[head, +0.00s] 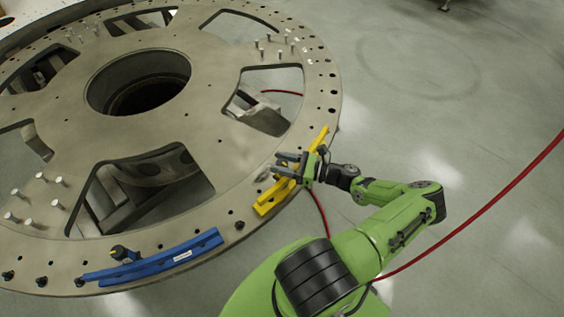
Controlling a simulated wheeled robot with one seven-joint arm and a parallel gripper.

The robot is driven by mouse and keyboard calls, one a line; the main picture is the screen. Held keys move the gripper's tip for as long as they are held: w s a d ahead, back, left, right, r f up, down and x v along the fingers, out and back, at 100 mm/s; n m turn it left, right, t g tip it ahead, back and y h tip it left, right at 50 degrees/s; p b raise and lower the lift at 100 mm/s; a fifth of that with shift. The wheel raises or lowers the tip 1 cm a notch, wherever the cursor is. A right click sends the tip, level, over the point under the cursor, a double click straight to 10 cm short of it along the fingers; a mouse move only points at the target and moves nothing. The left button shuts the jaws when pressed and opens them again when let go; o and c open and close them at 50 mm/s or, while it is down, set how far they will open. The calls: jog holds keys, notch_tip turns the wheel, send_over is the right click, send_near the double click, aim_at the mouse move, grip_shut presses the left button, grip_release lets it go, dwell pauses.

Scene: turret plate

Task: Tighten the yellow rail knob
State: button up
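The yellow rail (271,202) lies along the near right rim of the turret plate (215,190), slanting up to the right. My gripper (278,163) is over the middle of the yellow rail, its fingers pointing left over the plate. The two dark fingers look apart, with nothing visible between them. Part of the yellow rail is hidden behind my gripper. I cannot clearly make out the yellow rail's knob. A small dark smudge shows on the plate just left of the rail; I cannot tell whether it is the knob or a shadow.
A blue rail (160,262) with a black knob (122,253) lies on the near rim. Upright pins (35,205) stand at the left, and more (275,45) at the far right. The plate has large openings. A red cable (480,203) crosses the clear floor at right.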

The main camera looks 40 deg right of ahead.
jog(key=c, duration=0.6)
jog(key=shift+o, duration=0.2)
jog(key=shift+m+h, duration=0.3)
jog(key=shift+h, duration=0.1)
jog(key=shift+r+m+t+h+p, duration=0.1)
jog(key=shift+m+t+h+p, duration=0.7)
jog(key=shift+h, duration=0.3)
jog(key=m+t+h, duration=0.1)
jog(key=m+h, duration=0.2)
jog(key=h, duration=0.2)
jog(key=shift+m+h, duration=1.9)
jog(key=shift+h, duration=0.7)
jog(key=shift+g+h, duration=0.3)
